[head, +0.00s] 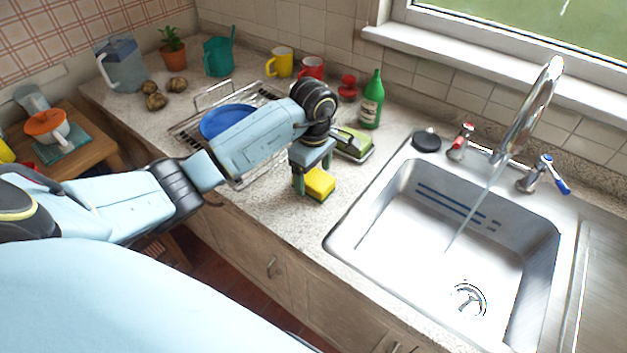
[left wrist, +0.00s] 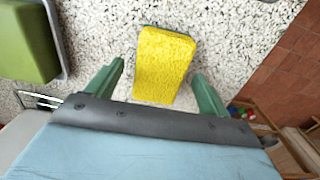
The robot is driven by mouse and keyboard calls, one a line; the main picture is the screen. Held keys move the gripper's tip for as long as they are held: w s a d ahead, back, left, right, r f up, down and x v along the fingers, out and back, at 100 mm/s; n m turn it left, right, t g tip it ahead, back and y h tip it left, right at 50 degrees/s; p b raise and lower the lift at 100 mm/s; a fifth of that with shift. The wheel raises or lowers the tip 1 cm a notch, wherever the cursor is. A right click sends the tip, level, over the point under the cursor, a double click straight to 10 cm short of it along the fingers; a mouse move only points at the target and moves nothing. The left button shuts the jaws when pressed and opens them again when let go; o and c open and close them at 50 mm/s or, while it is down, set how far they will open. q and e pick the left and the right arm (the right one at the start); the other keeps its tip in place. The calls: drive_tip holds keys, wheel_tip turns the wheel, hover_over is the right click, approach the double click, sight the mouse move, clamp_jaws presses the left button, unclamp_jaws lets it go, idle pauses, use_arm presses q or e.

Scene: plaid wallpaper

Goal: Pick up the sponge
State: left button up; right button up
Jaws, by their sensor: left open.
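The yellow sponge (head: 320,184) lies on the speckled counter (head: 262,205), left of the sink and near the counter's front edge. In the left wrist view the sponge (left wrist: 163,62) is just ahead of the fingers, its near end about level with the gap between their tips. My left gripper (head: 312,188) is open, low over the counter at the sponge. In the left wrist view its two green fingers (left wrist: 158,78) stand apart on either side of the sponge's near end, with visible gaps. The right gripper does not show in either view.
A green box-like thing (left wrist: 28,38) stands close by, left in the left wrist view. A dish rack with a blue plate (head: 222,122) is behind my left arm. The sink (head: 430,250) with running tap is right. A green bottle (head: 372,100) and mugs stand at the back.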

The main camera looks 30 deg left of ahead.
sight(313, 176)
use_arm(q)
drive_tip(key=shift+f, duration=0.95)
drive_tip(key=c, duration=1.1)
drive_tip(key=shift+o, duration=0.2)
drive_tip(key=shift+r, duration=0.1)
wheel_tip(313, 176, up, 10)
drive_tip(key=shift+f, duration=0.1)
